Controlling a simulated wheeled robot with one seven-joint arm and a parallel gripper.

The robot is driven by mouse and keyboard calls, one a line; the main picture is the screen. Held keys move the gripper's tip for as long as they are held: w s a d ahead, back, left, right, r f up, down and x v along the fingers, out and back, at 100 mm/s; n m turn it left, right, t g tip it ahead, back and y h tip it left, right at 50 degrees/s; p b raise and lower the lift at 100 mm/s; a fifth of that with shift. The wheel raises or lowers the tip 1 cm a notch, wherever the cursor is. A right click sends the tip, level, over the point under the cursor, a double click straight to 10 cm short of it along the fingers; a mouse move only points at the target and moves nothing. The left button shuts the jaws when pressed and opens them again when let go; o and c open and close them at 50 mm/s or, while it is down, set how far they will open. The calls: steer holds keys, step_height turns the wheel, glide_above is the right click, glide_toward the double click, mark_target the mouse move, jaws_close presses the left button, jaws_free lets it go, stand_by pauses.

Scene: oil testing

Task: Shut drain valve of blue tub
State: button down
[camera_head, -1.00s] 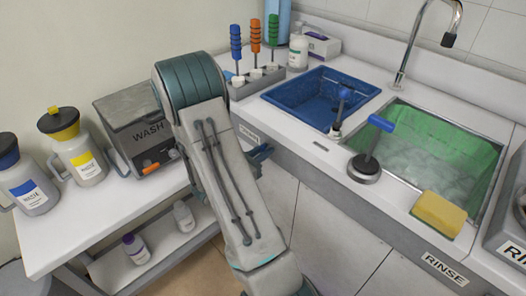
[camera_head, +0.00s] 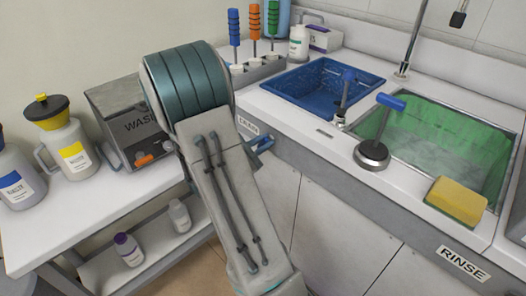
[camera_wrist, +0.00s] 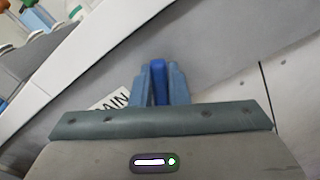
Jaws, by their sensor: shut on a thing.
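The blue tub (camera_head: 285,83) is sunk in the counter in the head view, left of a green basin. A DRAIN label (camera_head: 248,124) is on the counter's front below it, and part of it shows in the wrist view (camera_wrist: 112,99). My gripper (camera_head: 262,144) is at the counter front beside this label. In the wrist view my gripper (camera_wrist: 158,82) has its two blue fingers shut on a darker blue valve handle (camera_wrist: 158,68). The rest of the valve is hidden by the fingers, and my arm covers part of that area in the head view.
A WASH box (camera_head: 118,112) and several bottles stand on the left table. Plain cabinet doors (camera_head: 325,225) lie below the counter.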

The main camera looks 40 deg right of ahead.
steer(key=m+b, duration=0.2)
steer(key=f+m+b, duration=0.1)
steer(key=b, duration=0.2)
steer(key=shift+m, duration=0.4)
steer(key=m+b, duration=0.3)
steer(key=b, duration=0.2)
steer(key=shift+s+f+m+b, duration=0.1)
steer(key=shift+m+b, duration=0.2)
steer(key=shift+b, duration=0.05)
steer(key=m+b, duration=0.3)
steer(key=b, duration=0.2)
steer(key=shift+m+b, duration=0.3)
steer(key=shift+b, duration=0.05)
steer(key=shift+r+m+b, duration=0.2)
steer(key=shift+m+b, duration=0.3)
steer(key=shift+b, duration=0.2)
steer(key=shift+r, duration=0.1)
steer(key=c, duration=1.4)
jaws_free()
steer(key=s+a+p, duration=0.1)
steer(key=a+p, duration=0.1)
steer(key=a, duration=1.2)
steer(key=shift+p, duration=0.4)
